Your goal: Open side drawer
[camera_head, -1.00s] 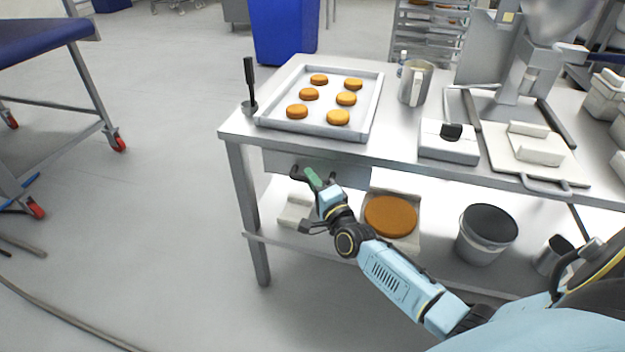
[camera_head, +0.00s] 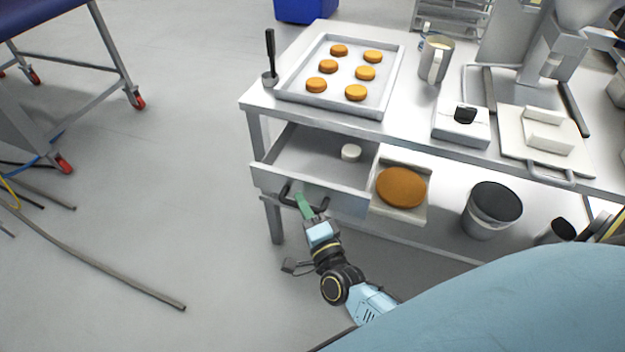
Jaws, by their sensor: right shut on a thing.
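The side drawer (camera_head: 315,191) under the left end of the steel table is pulled well out. Its inside shows, with a small white round thing (camera_head: 351,152) in it. A dark bar handle (camera_head: 287,193) sits on its front. My right gripper (camera_head: 304,203), with green fingers, is shut on the handle; the exact contact is small in the view. My left gripper is not in view.
On the steel table (camera_head: 420,128) stand a tray (camera_head: 389,92) of several round buns, a metal jug (camera_head: 436,58) and a white box (camera_head: 461,126). A brown round (camera_head: 401,187) and a bucket (camera_head: 491,210) are on the lower shelf. The floor to the left is mostly free.

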